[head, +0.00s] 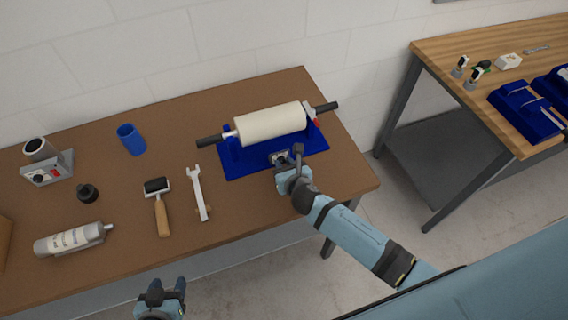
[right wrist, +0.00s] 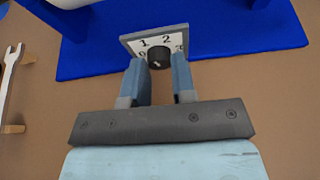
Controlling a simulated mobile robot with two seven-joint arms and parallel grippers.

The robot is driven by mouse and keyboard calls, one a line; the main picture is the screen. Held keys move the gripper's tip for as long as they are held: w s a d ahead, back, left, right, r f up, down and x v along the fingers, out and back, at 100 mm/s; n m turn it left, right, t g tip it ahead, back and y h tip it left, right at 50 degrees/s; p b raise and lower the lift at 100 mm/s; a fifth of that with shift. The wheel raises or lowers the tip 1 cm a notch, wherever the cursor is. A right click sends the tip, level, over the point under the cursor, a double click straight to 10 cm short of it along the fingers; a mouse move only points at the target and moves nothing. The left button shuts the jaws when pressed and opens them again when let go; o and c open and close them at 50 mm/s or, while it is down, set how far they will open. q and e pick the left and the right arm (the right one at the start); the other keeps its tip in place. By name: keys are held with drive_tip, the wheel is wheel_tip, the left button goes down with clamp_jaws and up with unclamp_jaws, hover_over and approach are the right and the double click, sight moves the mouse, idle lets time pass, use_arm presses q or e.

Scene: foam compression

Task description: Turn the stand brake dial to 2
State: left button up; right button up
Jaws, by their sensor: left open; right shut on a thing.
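The blue stand (head: 235,160) bears a cream foam roller (head: 270,122) with dark end handles. The stand brake dial (right wrist: 159,57) is a black knob on a grey-edged plate (right wrist: 140,45) at the stand's front. My left gripper (head: 165,292) is open and empty, off the table's front edge.
On the brown table (head: 225,205) are a wrench (head: 199,195), a hand roller (head: 158,200), a blue cup (head: 131,139), a black knob-like piece (head: 87,193), a grey cartridge (head: 73,239) and a grey device (head: 47,170). A second table (head: 440,50) stands at right.

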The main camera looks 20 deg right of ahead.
drive_tip(key=shift+d+m+y, duration=0.15)
drive_tip(key=shift+m+y, duration=0.25)
drive_tip(key=shift+m, duration=0.2)
drive_tip(key=shift+m+y, duration=0.4)
drive_tip(key=shift+m, duration=0.2)
drive_tip(key=shift+d+f+m+y+b, duration=0.15)
drive_tip(key=shift+m+y+b, duration=0.5)
drive_tip(key=shift+m, duration=0.45)
drive_tip(key=shift+m+y, duration=0.25)
drive_tip(key=shift+m, duration=0.25)
use_arm(q)
drive_tip(key=shift+w+a+f+m, duration=0.1)
drive_tip(key=shift+f+m, duration=0.2)
drive_tip(key=shift+f, duration=0.2)
drive_tip(key=shift+b, duration=0.3)
use_arm(e)
drive_tip(key=o, duration=0.9)
